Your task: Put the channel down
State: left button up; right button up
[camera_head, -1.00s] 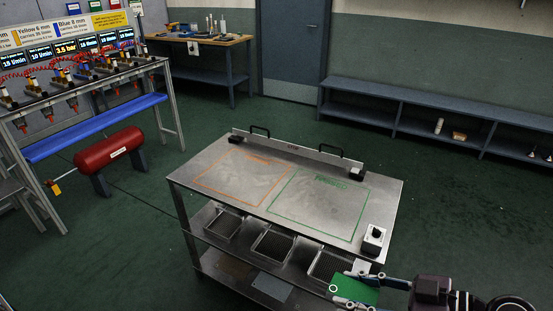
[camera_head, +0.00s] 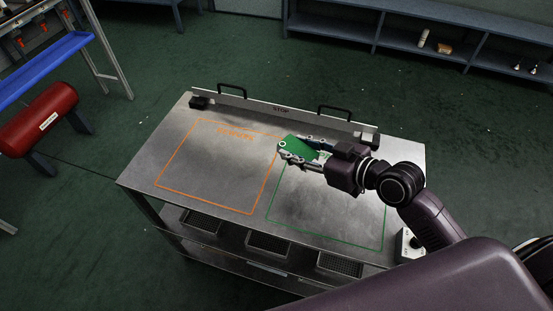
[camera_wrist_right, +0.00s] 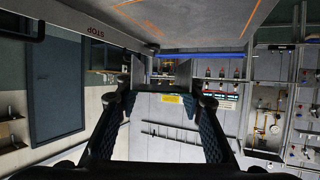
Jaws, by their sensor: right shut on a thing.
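The green piece, which I take for the channel (camera_head: 297,148), is between the fingers of my right gripper (camera_head: 290,152). The gripper is over the back middle of the steel table (camera_head: 215,168), near the top left corner of the green outline (camera_head: 325,234) and right of the orange outline (camera_head: 167,170). The gap under the piece cannot be judged. My left gripper is not in view.
A raised strip marked STOP (camera_head: 283,108) with two black handles runs along the table's back edge. A small control box (camera_head: 410,246) stands at the front right corner. Mesh trays (camera_head: 270,243) sit on the shelf below. The area inside the orange outline is clear.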

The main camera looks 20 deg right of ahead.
aim_at(287, 165)
jog(key=w+r+m+h, duration=0.1)
jog(key=w+r, duration=0.1)
jog(key=w+r+m+t+h, duration=0.1)
jog(key=w+r, duration=0.1)
jog(key=shift+w+a+h, duration=0.1)
jog(key=shift+w+h, duration=0.15)
jog(key=shift+h, duration=0.05)
jog(key=w+f, duration=0.1)
jog(key=f, duration=0.4)
jog(key=w+f+m+h, duration=0.1)
jog(key=f, duration=0.5)
jog(key=w+f+m+b, duration=0.1)
jog(key=f, duration=0.5)
jog(key=shift+f+t+h, duration=0.2)
jog(key=shift+t+h, duration=0.2)
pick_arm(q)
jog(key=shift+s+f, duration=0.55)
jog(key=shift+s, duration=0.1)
pick_arm(e)
jog(key=o, duration=1.3)
jog(key=shift+c, duration=0.2)
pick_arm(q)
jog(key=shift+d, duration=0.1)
pick_arm(e)
jog(key=v, duration=1.2)
jog(key=shift+r, duration=0.1)
jog(key=shift+s, duration=0.1)
